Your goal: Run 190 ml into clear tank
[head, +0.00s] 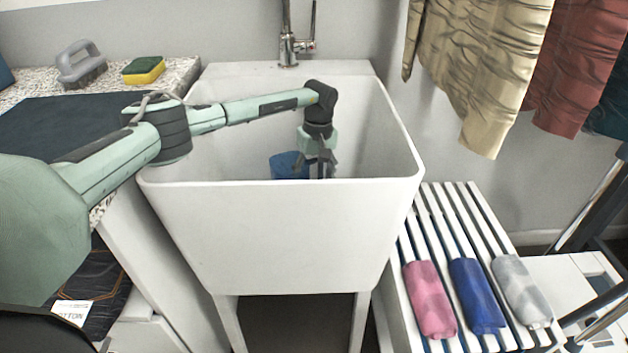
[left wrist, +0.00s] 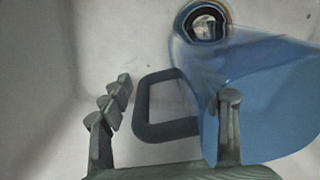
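A see-through blue vessel (head: 289,166) stands in the white sink (head: 276,230), left of my left gripper in the head view; its lower part is hidden by the sink's front wall. In the left wrist view the blue vessel (left wrist: 265,95) fills the right side, with a dark loop handle (left wrist: 143,105). My left gripper (head: 322,168) reaches down into the sink. In the left wrist view its fingers (left wrist: 172,105) are spread apart, with the handle between them. No colourless tank shows. The tap (head: 289,45) stands at the sink's back. My right gripper is not in view.
A grey brush (head: 82,68) and a yellow-green sponge (head: 143,70) lie on the left counter. Pink (head: 430,298), blue (head: 477,296) and grey (head: 520,290) rolls lie on the slatted bench at right. Cloths hang above it. The drain (left wrist: 207,20) shows in the left wrist view.

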